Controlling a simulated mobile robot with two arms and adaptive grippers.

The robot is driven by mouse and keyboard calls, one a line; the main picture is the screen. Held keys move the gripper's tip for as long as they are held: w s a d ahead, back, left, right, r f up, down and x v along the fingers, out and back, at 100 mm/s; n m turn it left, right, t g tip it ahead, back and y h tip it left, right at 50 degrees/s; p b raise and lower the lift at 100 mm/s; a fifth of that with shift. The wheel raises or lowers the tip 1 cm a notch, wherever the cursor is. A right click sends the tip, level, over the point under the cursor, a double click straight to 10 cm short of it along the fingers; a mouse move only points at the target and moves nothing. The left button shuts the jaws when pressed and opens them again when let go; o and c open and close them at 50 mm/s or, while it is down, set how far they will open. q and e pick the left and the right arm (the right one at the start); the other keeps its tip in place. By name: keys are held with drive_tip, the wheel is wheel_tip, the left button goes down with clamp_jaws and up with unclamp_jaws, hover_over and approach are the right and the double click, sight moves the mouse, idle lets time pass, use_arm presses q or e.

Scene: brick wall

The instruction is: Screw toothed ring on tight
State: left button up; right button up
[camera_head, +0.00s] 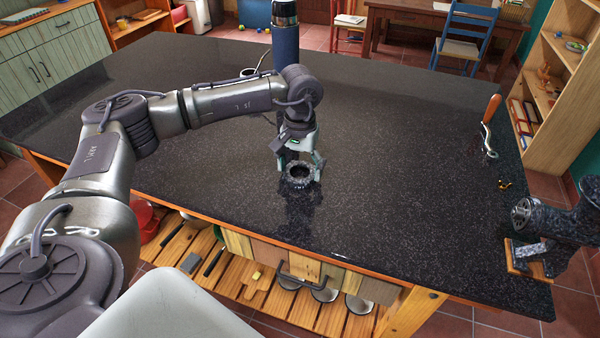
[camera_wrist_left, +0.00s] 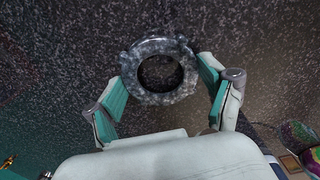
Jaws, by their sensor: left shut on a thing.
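The toothed ring (camera_head: 300,183) is dark speckled grey with a round hole and small lugs on its rim. It is over the dark countertop near its front edge, in the middle of the head view. My left gripper (camera_head: 302,168) is shut on it, with a teal-padded finger on each side. The left wrist view shows the ring (camera_wrist_left: 146,93) between the fingers of my left gripper (camera_wrist_left: 167,75). The meat grinder (camera_head: 548,222), of similar speckled grey, stands at the right corner, its round opening facing left, apart from the ring. My right gripper is not in view.
The crank (camera_head: 488,138) with an orange handle lies near the counter's right edge. A small brass piece (camera_head: 505,184) lies below it. A dark blue bottle-like object (camera_head: 285,40) stands at the back. The countertop (camera_head: 410,160) between ring and grinder is clear.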

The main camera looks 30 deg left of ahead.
use_arm(q)
drive_tip(key=shift+r+p, duration=1.75)
drive_tip(key=shift+r, duration=1.3)
